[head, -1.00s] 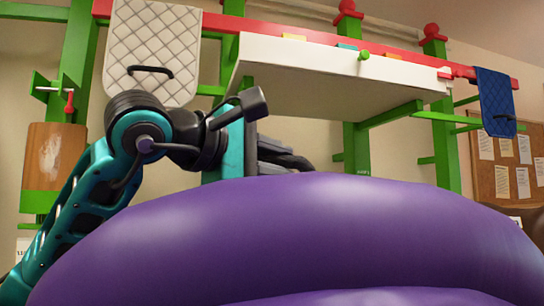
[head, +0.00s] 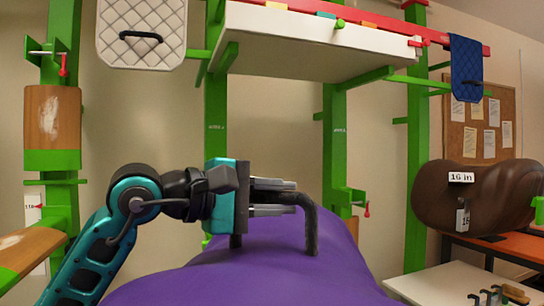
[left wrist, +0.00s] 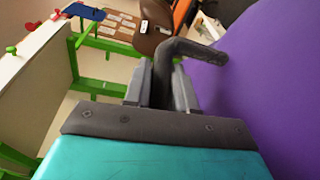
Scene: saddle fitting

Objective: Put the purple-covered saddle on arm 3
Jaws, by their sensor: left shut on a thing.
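The purple-covered saddle (head: 250,275) fills the lower middle of the head view, and its purple side (left wrist: 262,90) fills the right of the left wrist view. A bent black handle (head: 311,222) rises from its top; the handle also shows in the left wrist view (left wrist: 190,47). My left gripper (head: 285,197) is shut on this handle, with its fingers (left wrist: 158,88) on either side of it. The saddle's underside is hidden. Labels on the green posts (head: 216,160) are too small to read, so I cannot tell which is arm 3. My right gripper is not in view.
A white shelf (head: 290,40) juts out above. A brown saddle (head: 445,195) tagged 16 in stands right, near an orange-topped table (head: 505,250). A wood-faced arm (head: 53,115) is at left. A quilted white pad (head: 140,30) and a blue pad (head: 466,68) hang above.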

